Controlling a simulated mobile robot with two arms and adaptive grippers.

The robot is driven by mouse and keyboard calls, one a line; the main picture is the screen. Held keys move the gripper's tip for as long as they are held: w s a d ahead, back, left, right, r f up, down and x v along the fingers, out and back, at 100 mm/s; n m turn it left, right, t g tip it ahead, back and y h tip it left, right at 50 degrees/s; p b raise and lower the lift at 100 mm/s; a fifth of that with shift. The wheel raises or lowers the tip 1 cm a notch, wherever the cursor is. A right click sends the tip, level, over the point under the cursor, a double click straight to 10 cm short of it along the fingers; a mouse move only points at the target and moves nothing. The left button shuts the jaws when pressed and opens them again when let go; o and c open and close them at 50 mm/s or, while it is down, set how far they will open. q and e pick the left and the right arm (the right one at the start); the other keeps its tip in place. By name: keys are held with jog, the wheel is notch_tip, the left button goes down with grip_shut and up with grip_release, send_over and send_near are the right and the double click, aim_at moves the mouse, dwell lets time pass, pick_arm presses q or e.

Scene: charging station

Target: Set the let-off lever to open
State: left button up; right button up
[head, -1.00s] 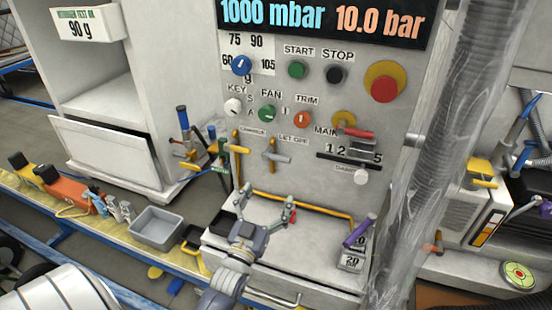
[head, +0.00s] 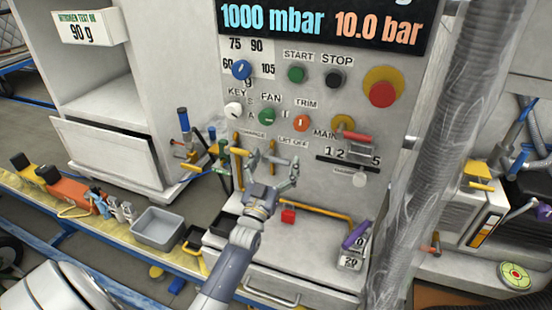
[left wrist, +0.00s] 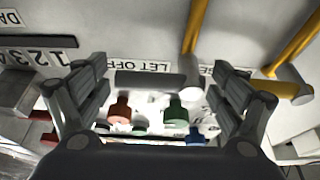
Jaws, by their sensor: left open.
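The let-off lever has a grey handle (left wrist: 150,80) beside the LET OFF label in the left wrist view, on a yellow pipe (left wrist: 197,25). The handle lies crosswise to the pipe, reaching left from its pivot in that upside-down view. In the head view the pipe's top (head: 273,147) shows, but my gripper mostly hides the lever. My left gripper (head: 272,167) is open in front of the lever. In the left wrist view its fingers (left wrist: 158,92) stand on both sides of the handle. I cannot tell whether they touch it. My right gripper is not in view.
The charge valve's yellow pipe (head: 238,160) stands close left of the lever. A red block (head: 288,215) is at the lower yellow pipe (head: 325,212). Knobs, including the green fan knob (head: 267,116), sit above. A purple-handled object (head: 357,233) lies lower right.

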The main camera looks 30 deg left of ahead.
pick_arm(q)
jog(key=shift+w, duration=0.1)
jog(key=c, duration=1.5)
